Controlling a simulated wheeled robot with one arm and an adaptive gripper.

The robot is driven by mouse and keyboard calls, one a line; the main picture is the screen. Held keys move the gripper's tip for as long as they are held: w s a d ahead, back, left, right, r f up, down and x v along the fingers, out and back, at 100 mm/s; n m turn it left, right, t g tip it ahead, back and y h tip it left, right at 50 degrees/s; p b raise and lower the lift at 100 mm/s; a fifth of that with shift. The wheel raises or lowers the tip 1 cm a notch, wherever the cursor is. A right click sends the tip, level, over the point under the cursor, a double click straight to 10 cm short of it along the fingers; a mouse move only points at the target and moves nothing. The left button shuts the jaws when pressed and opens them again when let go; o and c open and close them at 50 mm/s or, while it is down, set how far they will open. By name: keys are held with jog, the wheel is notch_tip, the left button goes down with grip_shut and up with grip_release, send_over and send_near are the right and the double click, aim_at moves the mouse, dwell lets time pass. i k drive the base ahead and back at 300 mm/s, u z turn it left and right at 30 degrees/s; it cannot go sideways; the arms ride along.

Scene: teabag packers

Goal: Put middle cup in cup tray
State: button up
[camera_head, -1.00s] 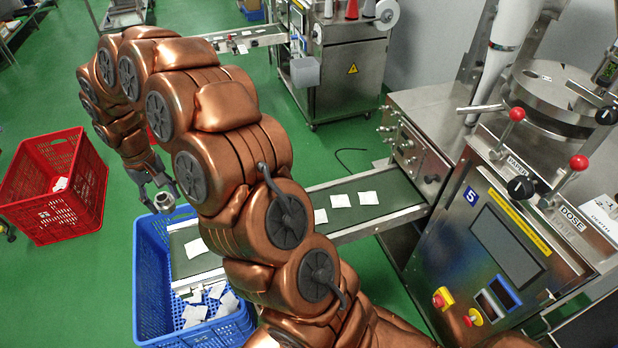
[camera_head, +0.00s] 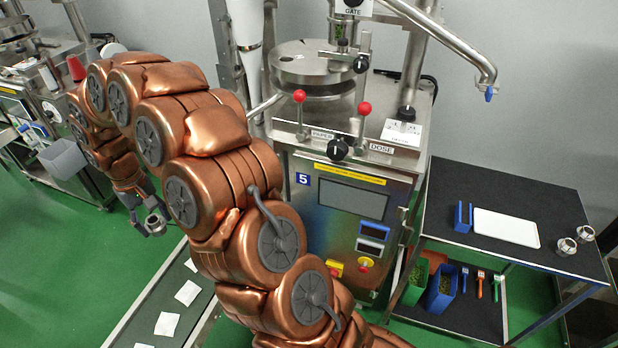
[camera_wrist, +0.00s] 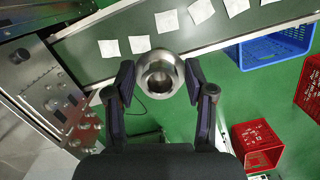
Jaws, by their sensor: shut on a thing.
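My gripper (camera_head: 146,214) is shut on a small round silver metal cup (camera_head: 155,223) and holds it in the air at the left. In the wrist view the cup (camera_wrist: 159,59) sits between the two dark fingers (camera_wrist: 159,80), its round opening facing the camera. A white flat tray (camera_head: 506,228) lies empty on the black-topped table at the right, far from my gripper. Two more silver cups, one (camera_head: 566,247) and another (camera_head: 585,233), stand on that table right of the white tray.
The steel machine (camera_head: 350,205) with red-knobbed levers stands between my arm and the black-topped table (camera_head: 540,190). A blue holder (camera_head: 462,217) stands left of the white tray. A conveyor (camera_head: 150,308) with white teabags runs below my gripper. Bins and scoops fill the lower shelf.

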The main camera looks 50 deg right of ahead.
aim_at(520, 232)
jog(key=z, duration=1.5)
jog(key=k, duration=0.5)
jog(key=z, duration=0.2)
